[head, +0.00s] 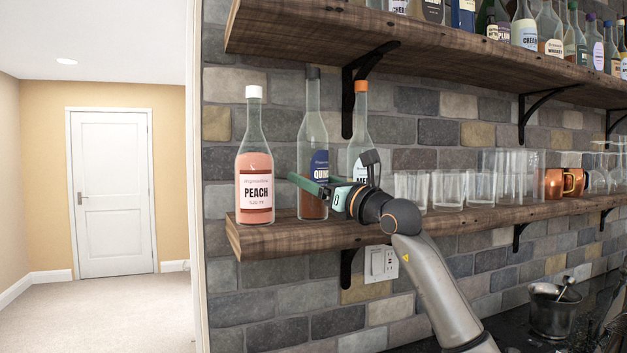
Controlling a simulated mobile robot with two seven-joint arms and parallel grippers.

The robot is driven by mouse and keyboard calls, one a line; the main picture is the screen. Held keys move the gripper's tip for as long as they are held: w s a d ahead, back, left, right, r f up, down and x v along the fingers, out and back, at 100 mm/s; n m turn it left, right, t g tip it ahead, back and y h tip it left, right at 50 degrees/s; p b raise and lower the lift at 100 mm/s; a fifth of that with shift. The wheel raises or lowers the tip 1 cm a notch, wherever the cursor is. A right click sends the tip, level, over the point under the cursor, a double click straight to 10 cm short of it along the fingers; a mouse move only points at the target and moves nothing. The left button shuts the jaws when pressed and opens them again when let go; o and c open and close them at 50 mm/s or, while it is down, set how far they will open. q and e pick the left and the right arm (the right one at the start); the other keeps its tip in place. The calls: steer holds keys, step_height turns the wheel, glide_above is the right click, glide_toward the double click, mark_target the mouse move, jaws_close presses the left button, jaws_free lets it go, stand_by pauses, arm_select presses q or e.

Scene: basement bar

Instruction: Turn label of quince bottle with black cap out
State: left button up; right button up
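The quince bottle (313,135) stands upright on the lower wooden shelf, with a black cap (313,73) and dark amber liquid low down. Its dark blue label (320,164) faces partly to the right, and only "QUIN" shows. My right gripper (306,184) reaches in from the right at the lower part of this bottle. One green finger crosses in front of the glass. My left gripper is not in view.
A peach bottle (254,175) with a white cap stands close on the left, near the shelf's end. A bottle with an orange cap (361,87) stands on the right, partly behind my gripper. Glasses (447,188) and copper mugs (554,184) line the shelf (470,221) farther right.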

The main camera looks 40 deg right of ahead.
steer(key=c, duration=0.7)
steer(key=shift+a+f+m+h+b, duration=0.1)
steer(key=shift+m+h+b, duration=0.65)
steer(key=shift+h, duration=1.05)
steer(key=shift+m+h, duration=0.3)
steer(key=shift+m, duration=0.15)
steer(key=o, duration=1.2)
steer(key=shift+c, duration=0.2)
